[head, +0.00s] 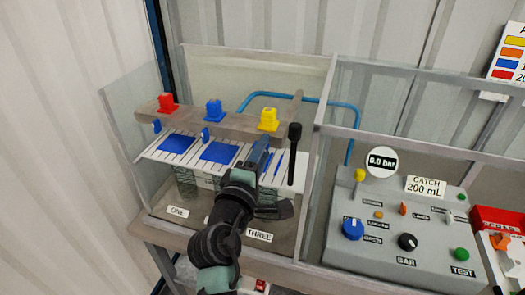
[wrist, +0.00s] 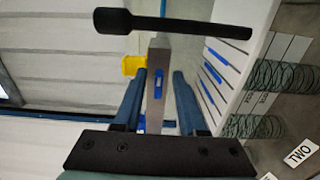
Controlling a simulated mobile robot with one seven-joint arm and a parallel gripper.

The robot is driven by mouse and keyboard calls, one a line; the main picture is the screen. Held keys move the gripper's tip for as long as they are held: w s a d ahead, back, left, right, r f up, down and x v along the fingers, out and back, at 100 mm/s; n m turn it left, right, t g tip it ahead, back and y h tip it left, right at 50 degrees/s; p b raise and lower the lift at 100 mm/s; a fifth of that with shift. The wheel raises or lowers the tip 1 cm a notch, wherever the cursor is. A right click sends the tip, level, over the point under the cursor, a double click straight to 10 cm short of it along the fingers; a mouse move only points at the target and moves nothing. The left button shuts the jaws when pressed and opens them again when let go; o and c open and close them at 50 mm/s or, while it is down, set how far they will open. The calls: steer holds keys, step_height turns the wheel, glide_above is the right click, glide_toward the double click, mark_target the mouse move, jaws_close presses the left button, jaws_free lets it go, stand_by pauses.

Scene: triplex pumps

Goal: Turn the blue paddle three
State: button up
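The blue paddle three (wrist: 158,83) shows in the wrist view as a small blue piece on a grey bar, near the yellow fitting (wrist: 133,65). My gripper (wrist: 159,76) is open, with one blue-grey finger on each side of the paddle and a visible gap to both. I cannot tell how far the fingertips reach past it. In the head view my gripper (head: 263,152) is over the label THREE (head: 259,235) end of the pump bench, below the yellow fitting (head: 268,119). There my arm and gripper hide paddle three.
A black upright handle (head: 294,150) stands just right of my gripper. Two other blue paddles, (head: 157,125) and (head: 205,133), sit further left under the red and blue fittings. Clear panels enclose the bench. A grey control box (head: 395,240) with a 0.0 bar gauge (head: 382,162) is at right.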

steer(key=shift+s, duration=0.1)
steer(key=b+v, duration=0.2)
steer(key=v, duration=1)
steer(key=shift+s, duration=0.35)
steer(key=shift+a, duration=0.15)
